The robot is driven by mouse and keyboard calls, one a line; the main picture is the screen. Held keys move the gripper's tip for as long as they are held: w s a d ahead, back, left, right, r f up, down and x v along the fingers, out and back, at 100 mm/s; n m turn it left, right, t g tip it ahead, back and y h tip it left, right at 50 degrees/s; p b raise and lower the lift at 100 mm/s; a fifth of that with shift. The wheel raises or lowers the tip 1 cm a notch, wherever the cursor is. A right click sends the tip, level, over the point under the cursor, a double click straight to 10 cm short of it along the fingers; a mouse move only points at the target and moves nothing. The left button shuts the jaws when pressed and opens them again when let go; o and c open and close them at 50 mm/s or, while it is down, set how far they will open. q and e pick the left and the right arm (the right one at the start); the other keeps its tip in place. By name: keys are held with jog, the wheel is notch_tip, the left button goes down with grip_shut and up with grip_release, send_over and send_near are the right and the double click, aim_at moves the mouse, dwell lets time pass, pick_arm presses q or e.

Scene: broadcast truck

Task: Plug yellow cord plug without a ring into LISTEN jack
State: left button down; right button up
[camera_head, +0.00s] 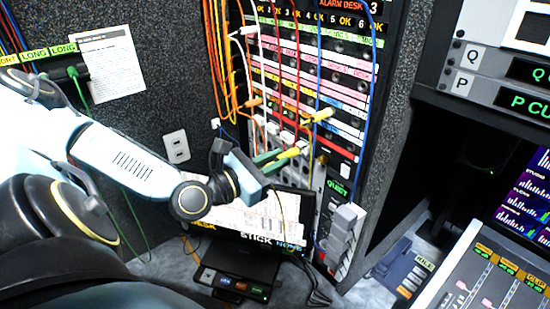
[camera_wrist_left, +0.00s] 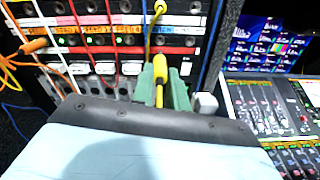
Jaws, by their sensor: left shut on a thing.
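My left gripper (camera_head: 288,158) has green fingers and is shut on a yellow plug (camera_head: 293,152), close in front of the lower part of the patch rack (camera_head: 365,75). In the left wrist view the same yellow plug (camera_wrist_left: 160,68) stands out of the green fingers (camera_wrist_left: 178,97), its thin yellow cord trailing back toward the wrist. Another yellow plug (camera_head: 318,116) sits at the rack above and to the right of the gripper. I cannot make out a ring on either plug. The LISTEN label is too small to read. My right gripper is not in view.
Orange, white, red and blue cords hang over the rack face; an orange plug (camera_wrist_left: 35,46) shows in the left wrist view. Grey blocks (camera_head: 343,225) jut out at the lower right. A monitor (camera_head: 255,222) stands below the gripper. A mixing console (camera_head: 490,285) is at the right.

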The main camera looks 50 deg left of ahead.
aim_at(299, 149)
pick_arm(q)
jog(key=shift+r+p, duration=0.1)
jog(key=shift+p, duration=0.45)
jog(key=shift+w, duration=0.2)
jog(key=w, duration=0.2)
jog(key=shift+w+d+p, duration=0.15)
jog(key=shift+w+p, duration=0.15)
jog(key=shift+p, duration=0.05)
jog(key=shift+w+d, duration=0.1)
jog(key=shift+w, duration=1.3)
jog(key=shift+w+d, duration=0.15)
jog(key=shift+w, duration=1.85)
jog(key=c, duration=1.3)
grip_release()
